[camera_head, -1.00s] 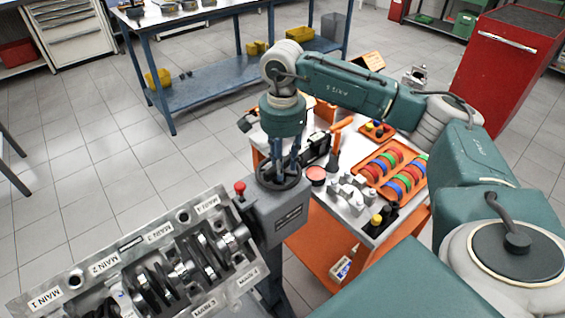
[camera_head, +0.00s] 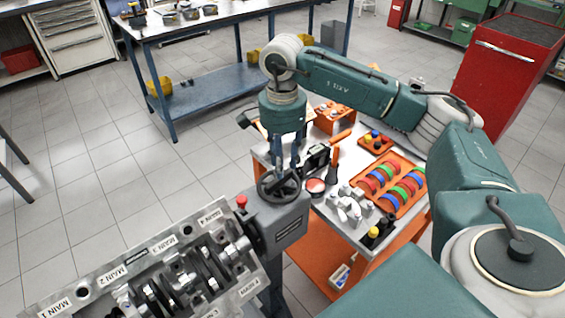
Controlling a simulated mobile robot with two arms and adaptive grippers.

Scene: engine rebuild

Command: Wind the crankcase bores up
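The crankcase (camera_head: 112,285) is at the lower left, with its labelled main bores and the crankshaft (camera_head: 190,278) showing on its upper face. It is held at the grey stand head (camera_head: 283,222), which carries a dark handwheel (camera_head: 278,186) and a red knob (camera_head: 241,201). My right gripper (camera_head: 286,172) points down at the handwheel, its fingers at the wheel's rim and spokes. I cannot tell whether the fingers are closed on the wheel. My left gripper is out of view.
A blue workbench (camera_head: 225,88) is behind, and a red cabinet (camera_head: 500,75) at the right.

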